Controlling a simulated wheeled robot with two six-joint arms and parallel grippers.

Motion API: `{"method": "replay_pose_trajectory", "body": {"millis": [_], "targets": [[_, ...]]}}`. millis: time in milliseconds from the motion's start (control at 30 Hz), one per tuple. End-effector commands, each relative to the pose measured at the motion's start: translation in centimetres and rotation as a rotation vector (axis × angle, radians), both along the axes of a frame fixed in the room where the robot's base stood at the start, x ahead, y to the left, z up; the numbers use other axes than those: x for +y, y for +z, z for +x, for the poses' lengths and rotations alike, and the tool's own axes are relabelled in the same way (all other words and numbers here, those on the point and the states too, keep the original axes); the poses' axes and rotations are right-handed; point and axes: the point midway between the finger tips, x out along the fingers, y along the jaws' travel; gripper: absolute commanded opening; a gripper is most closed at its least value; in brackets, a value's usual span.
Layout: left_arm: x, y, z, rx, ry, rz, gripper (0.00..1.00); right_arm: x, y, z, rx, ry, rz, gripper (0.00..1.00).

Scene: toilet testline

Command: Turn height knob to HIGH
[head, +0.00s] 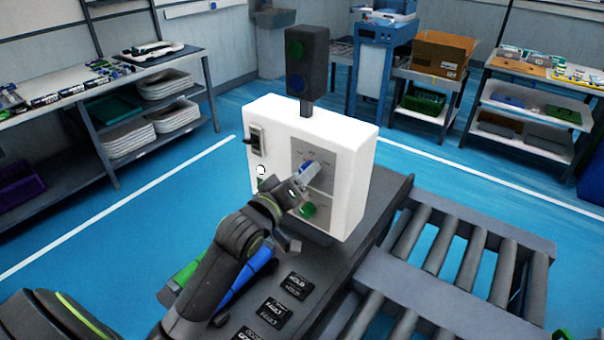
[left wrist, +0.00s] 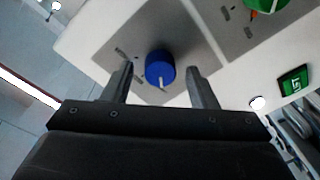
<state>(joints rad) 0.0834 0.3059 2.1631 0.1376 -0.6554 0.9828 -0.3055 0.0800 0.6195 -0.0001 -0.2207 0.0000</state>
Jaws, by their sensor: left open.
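A white control box (head: 345,190) carries a grey panel with a blue knob (head: 307,170) and, below it, a green knob (head: 308,210). The labels around the knobs are too small to read. In the left wrist view the blue knob (left wrist: 160,65) has a white pointer mark towards the bottom of the picture; part of the green knob (left wrist: 266,4) shows at the top edge. My left gripper (left wrist: 160,88) is open, its fingers on either side of the blue knob in the picture; I cannot tell whether they reach around it. My right gripper is not in view.
A dark signal light (head: 307,62) stands on the box. A rocker switch (head: 256,140) is on its left side. Black label plates (head: 296,285) lie on the grey surface in front. A roller conveyor (head: 450,250) is at right. Shelves stand behind, with open blue floor between.

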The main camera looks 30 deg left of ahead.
Motion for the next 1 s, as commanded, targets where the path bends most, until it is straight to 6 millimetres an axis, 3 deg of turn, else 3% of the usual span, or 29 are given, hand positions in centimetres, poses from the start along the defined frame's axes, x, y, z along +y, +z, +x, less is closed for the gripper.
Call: {"method": "replay_pose_trajectory", "body": {"millis": [367,700,1000], "targets": [[-0.07,-0.01,0.60,-0.001,-0.001,0.000,0.53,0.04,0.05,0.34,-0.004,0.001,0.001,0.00],[-0.05,-0.01,0.57,0.000,0.000,0.001,0.10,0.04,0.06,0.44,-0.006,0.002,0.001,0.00],[-0.04,-0.01,0.56,-0.004,0.000,0.032,0.08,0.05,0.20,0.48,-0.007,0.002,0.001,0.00]]}}
